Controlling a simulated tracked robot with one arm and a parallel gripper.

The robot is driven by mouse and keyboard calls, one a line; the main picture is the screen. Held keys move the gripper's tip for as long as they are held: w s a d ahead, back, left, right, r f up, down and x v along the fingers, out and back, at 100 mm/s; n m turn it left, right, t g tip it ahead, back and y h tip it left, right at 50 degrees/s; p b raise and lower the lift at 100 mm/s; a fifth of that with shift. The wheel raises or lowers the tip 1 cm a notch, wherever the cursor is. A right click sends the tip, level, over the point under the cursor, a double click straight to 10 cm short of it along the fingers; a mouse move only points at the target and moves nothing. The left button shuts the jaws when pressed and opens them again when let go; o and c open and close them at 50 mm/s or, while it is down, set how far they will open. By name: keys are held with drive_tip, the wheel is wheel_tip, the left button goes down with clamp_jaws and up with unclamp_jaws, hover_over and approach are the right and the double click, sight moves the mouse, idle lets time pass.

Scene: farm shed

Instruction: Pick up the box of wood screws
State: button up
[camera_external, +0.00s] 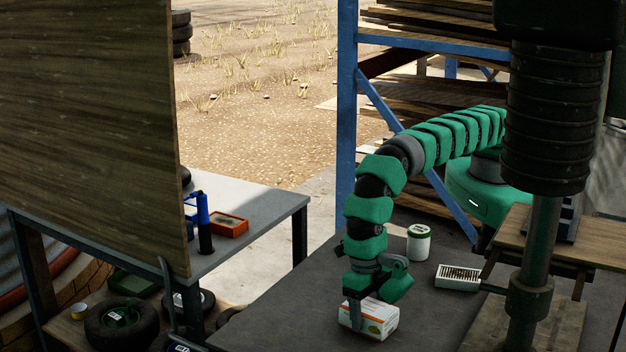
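A small white box with orange and green print (379,318), which looks like the box of wood screws, sits on the dark grey table top. My green arm reaches down from the right, and my gripper (366,308) is right at the box. One grey finger shows upright in front of the box's left part. The other finger is hidden behind the box or the green gripper body, so I cannot tell whether the fingers press on it. The box appears to rest on the table.
A white jar with a dark green lid (419,242) and a white slotted tray (458,278) stand right of the box. A dark post and a wooden shelf block the right side. The table (290,318) is clear left of the box. Another bench (262,204) holds an orange tray (229,224).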

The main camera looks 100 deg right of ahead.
drive_tip(key=c, duration=0.9)
drive_tip(key=shift+r, duration=0.1)
